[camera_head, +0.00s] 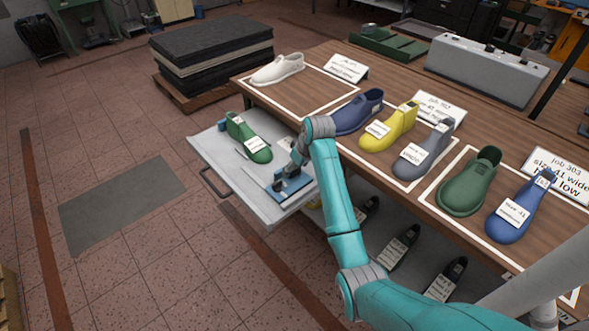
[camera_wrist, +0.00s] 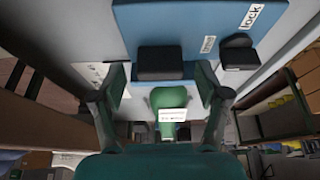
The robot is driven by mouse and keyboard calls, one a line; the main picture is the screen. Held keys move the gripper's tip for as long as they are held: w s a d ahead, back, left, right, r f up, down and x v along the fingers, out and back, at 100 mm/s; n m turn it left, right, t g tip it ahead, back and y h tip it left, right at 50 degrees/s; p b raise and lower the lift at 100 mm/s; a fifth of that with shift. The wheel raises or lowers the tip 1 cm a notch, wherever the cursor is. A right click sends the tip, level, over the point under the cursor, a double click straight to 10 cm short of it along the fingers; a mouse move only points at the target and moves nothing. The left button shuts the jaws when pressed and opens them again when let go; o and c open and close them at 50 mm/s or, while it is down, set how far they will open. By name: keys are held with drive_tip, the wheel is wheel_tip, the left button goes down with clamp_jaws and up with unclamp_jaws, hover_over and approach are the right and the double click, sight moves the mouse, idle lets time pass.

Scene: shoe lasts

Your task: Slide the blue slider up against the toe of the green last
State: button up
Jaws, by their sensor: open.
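The green last (camera_head: 240,130) lies on the pulled-out light grey tray, with a white label and its toe facing the blue slider (camera_head: 297,191). In the head view a gap shows between toe and slider. In the wrist view the slider (camera_wrist: 195,22) is a blue plate with a black block (camera_wrist: 161,63), a second black knob (camera_wrist: 238,53) and a "lock" label; the green last (camera_wrist: 165,98) shows beyond it. My gripper (camera_wrist: 161,80) is open, its fingers either side of the black block with gaps. In the head view my gripper (camera_head: 279,183) partly hides the slider.
The grey tray (camera_head: 215,160) sticks out from the wooden bench (camera_head: 330,80). On the bench stand a white shoe (camera_head: 277,69) and several coloured lasts with job cards. Dark lasts lie on the shelf below.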

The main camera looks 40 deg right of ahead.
drive_tip(key=shift+x, duration=0.75)
